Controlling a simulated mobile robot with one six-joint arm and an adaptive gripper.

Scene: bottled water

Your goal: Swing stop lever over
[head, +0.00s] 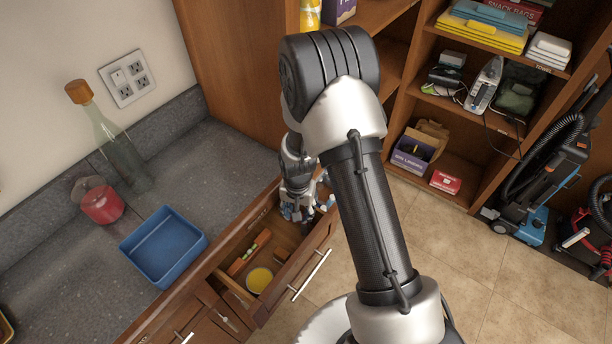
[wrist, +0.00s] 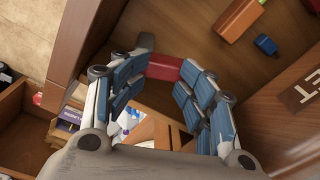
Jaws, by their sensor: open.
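My gripper (wrist: 163,75) is open and reaches down into the far end of the open drawer (head: 225,281). In the wrist view a red bar (wrist: 164,67), which looks like the stop lever, lies between the fingertips. A dark grey piece (wrist: 144,42) sits at its left end, beside the left fingertip. I cannot tell whether the fingers touch the bar. In the head view my gripper (head: 297,211) and arm hide the bar.
The drawer also holds an orange block (wrist: 241,18), a small blue item (wrist: 265,44) and a yellow round thing (head: 259,279). A blue bin (head: 163,246), a red jar (head: 101,204) and a glass bottle (head: 122,158) stand on the counter. Shelves (head: 461,98) rise behind.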

